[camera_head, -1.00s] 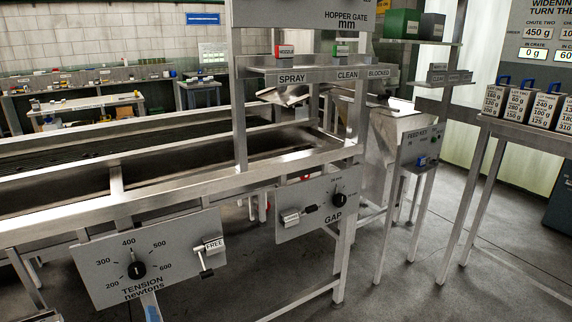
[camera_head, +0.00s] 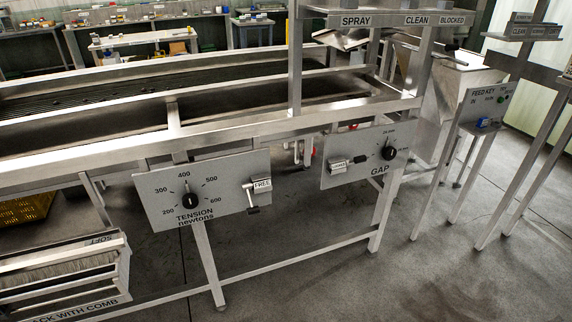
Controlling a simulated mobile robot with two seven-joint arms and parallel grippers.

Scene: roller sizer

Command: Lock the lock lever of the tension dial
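The tension dial (camera_head: 190,201) is a black knob on a grey panel (camera_head: 152,205) marked TENSION newtons, with a scale from 200 to 600. Its pointer appears to be near 400. To the right of the dial on the same panel is the lock lever (camera_head: 253,209), a small metal handle with a dark end hanging below a block. A FREE label (camera_head: 262,185) shows on that block. Neither of my grippers is in view.
A GAP panel (camera_head: 340,172) with its own black knob (camera_head: 388,153) is to the right. A metal frame leg (camera_head: 208,262) stands below the tension panel. A rack (camera_head: 65,275) sits at the lower left. The grey floor (camera_head: 330,285) in front is clear.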

